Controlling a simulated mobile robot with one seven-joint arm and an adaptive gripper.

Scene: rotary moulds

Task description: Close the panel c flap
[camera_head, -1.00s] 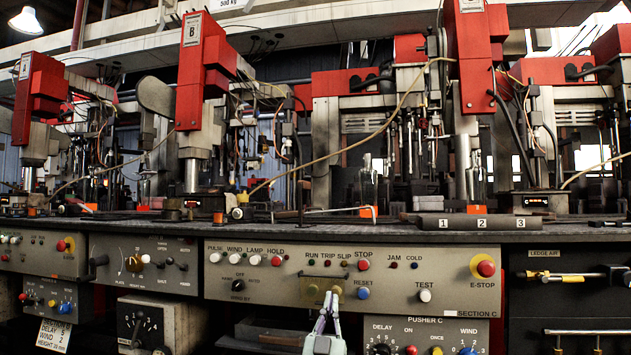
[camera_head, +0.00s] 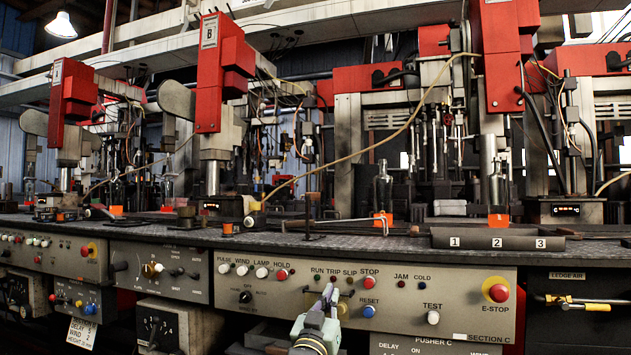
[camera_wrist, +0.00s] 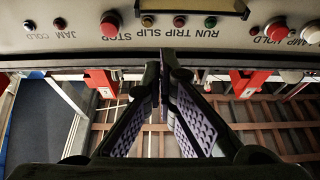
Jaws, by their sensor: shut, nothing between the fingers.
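The section C panel (camera_head: 465,300) is a grey control face at the front of the bench, with lamps, buttons and knobs. In the wrist view the panel (camera_wrist: 60,35) shows upside down along the top. A dark-framed olive plate (camera_wrist: 200,6) lies at its top edge, beyond the RUN, TRIP and SLIP lamps. It may be the flap, but I cannot tell whether it is open. My gripper (camera_head: 328,291) is shut and empty, pointing up in front of the panel below those lamps. It also shows in the wrist view (camera_wrist: 164,52). Contact with the panel is unclear.
A red E-STOP button (camera_head: 498,293) and white TEST button (camera_head: 433,317) stick out at the right. A red STOP button (camera_head: 369,282) and blue RESET button (camera_head: 369,311) are close right of my gripper. A tray (camera_head: 484,239) numbered 1 to 3 sits on the bench.

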